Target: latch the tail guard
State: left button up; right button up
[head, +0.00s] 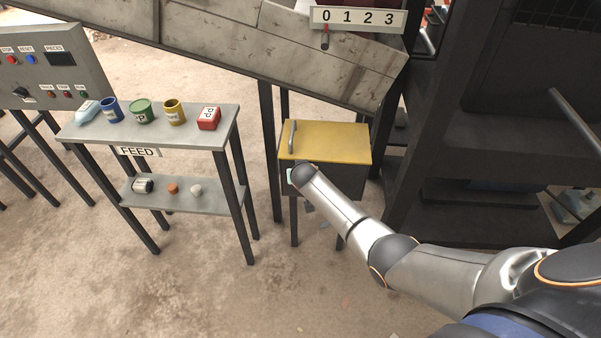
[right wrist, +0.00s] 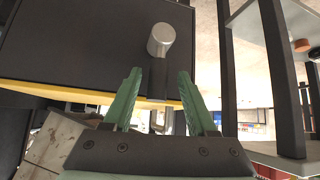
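The tail guard appears to be the yellow-topped box (head: 335,138) in the head view, with dark sides and a grey bar handle (head: 293,138) on its top at the left. My right gripper (head: 290,176) is at the box's front left, mostly hidden by my own wrist. In the right wrist view my right gripper (right wrist: 160,74) has its two green fingers apart. A grey cylindrical knob (right wrist: 161,38) on a dark stem stands before the dark panel (right wrist: 85,38), lined up with the gap between the fingers. Contact cannot be told. My left gripper is out of view.
The feed table (head: 228,128) stands left of the box, with several coloured containers on top and small items on its lower shelf (head: 215,203). A control panel (head: 60,65) is far left. The sloped grey chute (head: 330,60) hangs behind. Dark machine framing (head: 450,150) rises at right.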

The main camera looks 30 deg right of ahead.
jog(key=p+v, duration=0.4)
jog(key=v, duration=0.8)
jog(key=shift+s+r+p, duration=0.15)
jog(key=shift+s+p, duration=0.05)
jog(key=shift+p, duration=0.2)
dwell(0.5)
jog(key=s+a+f+n+y, duration=0.1)
jog(key=s+a+n+y, duration=0.1)
jog(key=s, duration=0.6)
jog(key=s+a+f+n+y+p, duration=0.1)
jog(key=s+a, duration=0.3)
jog(key=s, duration=0.5)
jog(key=s+a+f+n+t+y+p, duration=0.1)
jog(key=s+a+f+n+y, duration=0.1)
jog(key=s, duration=0.7)
jog(key=shift+s+a+f+n+y, duration=0.25)
jog(key=shift+a+f+n, duration=0.25)
jog(key=shift+a, duration=0.25)
